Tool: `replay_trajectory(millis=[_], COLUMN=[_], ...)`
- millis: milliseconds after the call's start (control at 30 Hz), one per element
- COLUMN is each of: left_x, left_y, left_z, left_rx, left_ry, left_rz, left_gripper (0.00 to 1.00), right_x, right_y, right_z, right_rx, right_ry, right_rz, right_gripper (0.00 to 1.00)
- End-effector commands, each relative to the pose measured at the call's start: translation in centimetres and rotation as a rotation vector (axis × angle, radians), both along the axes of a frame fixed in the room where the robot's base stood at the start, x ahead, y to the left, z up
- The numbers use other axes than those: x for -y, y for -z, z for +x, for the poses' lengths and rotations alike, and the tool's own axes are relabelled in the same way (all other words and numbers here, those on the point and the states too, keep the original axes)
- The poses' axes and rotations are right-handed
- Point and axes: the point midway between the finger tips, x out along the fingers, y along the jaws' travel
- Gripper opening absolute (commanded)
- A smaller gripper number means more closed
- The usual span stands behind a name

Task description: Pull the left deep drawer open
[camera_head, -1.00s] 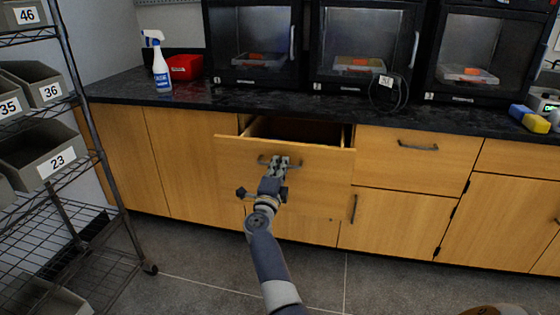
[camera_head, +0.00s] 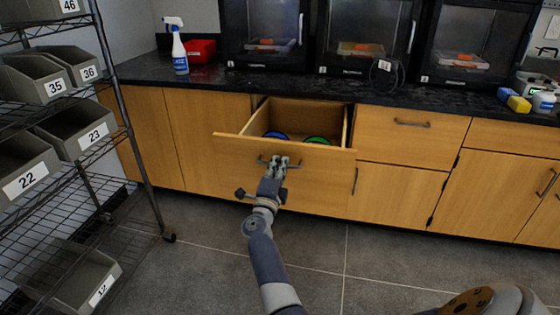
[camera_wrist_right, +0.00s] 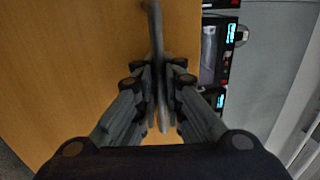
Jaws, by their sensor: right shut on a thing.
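The left deep drawer (camera_head: 230,147) is a wooden drawer under the black counter. It stands well out from the cabinet, and its inside shows a blue round thing (camera_head: 275,135) and a green round thing (camera_head: 317,140). Its grey bar handle (camera_head: 264,162) is on the front panel. My right gripper (camera_head: 279,163) is at the handle; in the right wrist view its fingers (camera_wrist_right: 158,95) are shut on the handle bar (camera_wrist_right: 156,35). My left gripper is not in view.
A wire shelf (camera_head: 126,125) with numbered grey bins stands at the left. A closed drawer (camera_head: 405,140) is to the right. A spray bottle (camera_head: 180,52) and a red bin (camera_head: 200,50) are on the counter. The grey floor (camera_head: 390,255) in front is clear.

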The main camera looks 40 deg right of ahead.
Motion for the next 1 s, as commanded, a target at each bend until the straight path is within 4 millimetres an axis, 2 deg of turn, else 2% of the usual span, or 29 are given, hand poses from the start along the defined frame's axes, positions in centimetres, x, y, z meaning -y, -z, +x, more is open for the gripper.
replay_trajectory(millis=[600, 633, 667, 1000], left_x=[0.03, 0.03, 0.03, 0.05], left_y=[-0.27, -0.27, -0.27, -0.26], left_z=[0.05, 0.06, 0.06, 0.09], left_rx=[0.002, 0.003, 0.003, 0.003], left_ry=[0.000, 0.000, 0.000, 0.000], left_rz=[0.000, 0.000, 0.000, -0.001], left_gripper=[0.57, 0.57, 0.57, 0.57], right_x=[-0.31, -0.31, -0.30, -0.33], right_y=[0.11, 0.11, 0.12, 0.03], right_z=[-0.22, -0.22, -0.22, -0.25], right_rx=[-0.001, -0.001, -0.001, 0.000], right_ry=[-0.001, -0.001, -0.001, 0.000], right_rz=[0.001, 0.001, 0.001, 0.000], right_gripper=[0.00, 0.11, 0.17, 0.17])
